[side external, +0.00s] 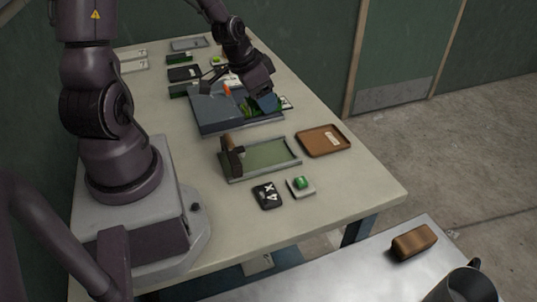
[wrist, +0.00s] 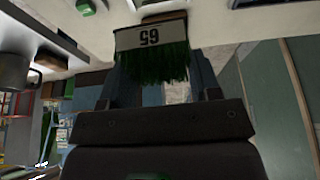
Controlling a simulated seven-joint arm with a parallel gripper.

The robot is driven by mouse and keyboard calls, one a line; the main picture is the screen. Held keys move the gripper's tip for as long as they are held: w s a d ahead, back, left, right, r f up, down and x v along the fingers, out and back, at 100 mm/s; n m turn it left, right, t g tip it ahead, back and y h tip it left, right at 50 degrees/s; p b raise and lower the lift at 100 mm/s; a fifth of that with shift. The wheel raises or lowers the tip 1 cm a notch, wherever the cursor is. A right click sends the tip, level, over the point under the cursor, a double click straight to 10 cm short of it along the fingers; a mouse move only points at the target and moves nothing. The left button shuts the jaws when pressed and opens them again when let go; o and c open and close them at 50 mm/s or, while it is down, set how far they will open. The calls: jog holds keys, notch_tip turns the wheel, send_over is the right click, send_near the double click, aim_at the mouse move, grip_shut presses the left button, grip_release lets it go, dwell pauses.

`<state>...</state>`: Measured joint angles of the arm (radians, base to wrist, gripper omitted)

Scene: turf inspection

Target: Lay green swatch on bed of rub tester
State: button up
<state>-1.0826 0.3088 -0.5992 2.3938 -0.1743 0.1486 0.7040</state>
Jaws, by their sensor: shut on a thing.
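My gripper (side external: 262,103) is shut on the green swatch, low over the blue-grey apparatus. In the wrist view the green swatch (wrist: 155,65) shows dark grass-like tufts and a white label with upside-down digits, between my fingers. In the side view a green patch (side external: 248,108) shows beside the fingers, partly hidden by them. The blue-grey apparatus (side external: 205,122) has a flat body and an orange part (side external: 227,90). A second device (side external: 265,154) nearer the camera has a flat green bed and a brown upright at its left end. I cannot tell which is the rub tester, nor whether the swatch touches anything.
A brown tray (side external: 341,146) with a pale label lies right of the second device. A black marked block (side external: 267,196) and a green button on a pale base (side external: 301,186) lie in front. Dark flat items (side external: 184,73) lie at the back. The front right table is clear.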

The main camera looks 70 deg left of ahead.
aim_at(269, 155)
notch_tip(269, 155, down, 15)
jog(key=shift+r, duration=0.2)
dwell(0.5)
jog(key=o, duration=0.5)
jog(key=shift+f, duration=0.15)
jog(key=shift+c, duration=0.2)
jog(key=shift+o, duration=0.8)
